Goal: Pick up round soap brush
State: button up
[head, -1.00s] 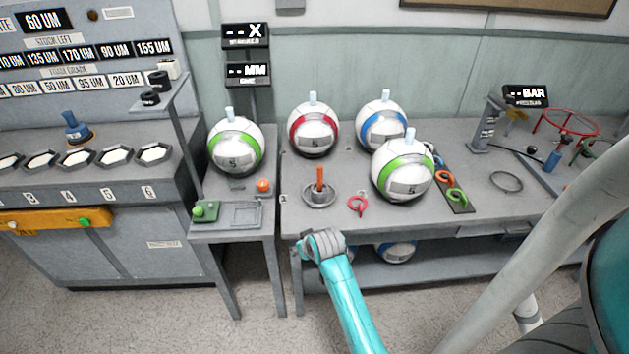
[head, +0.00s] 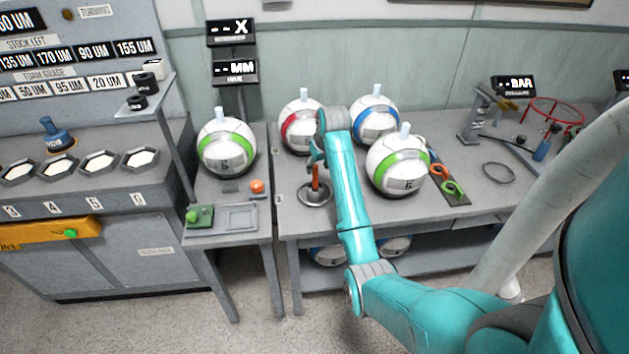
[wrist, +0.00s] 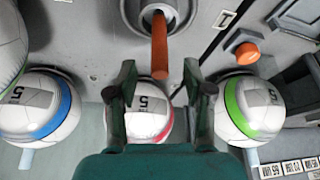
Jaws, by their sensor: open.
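The round soap brush shows as an upright orange handle (head: 315,179) standing in a round grey dish (head: 314,201) near the front of the middle table. Its lower end is hidden in the dish. In the wrist view the orange handle (wrist: 159,50) points toward the camera, with part of the dish (wrist: 182,12) at the top edge. My gripper (head: 317,158) is just above and behind the handle in the head view. In the wrist view my gripper (wrist: 159,76) is open and empty, its fingers on either side of the handle's line, with no visible contact.
A red-striped ball (head: 297,128), a blue-striped ball (head: 375,122) and a green-striped ball (head: 396,166) stand around my arm. Another green-striped ball (head: 226,147) and an orange button (head: 257,187) are at the left. Bare tabletop (head: 288,176) lies left of the dish.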

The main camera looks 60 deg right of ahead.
aim_at(315, 176)
jog(key=shift+x, duration=3.85)
grip_shut()
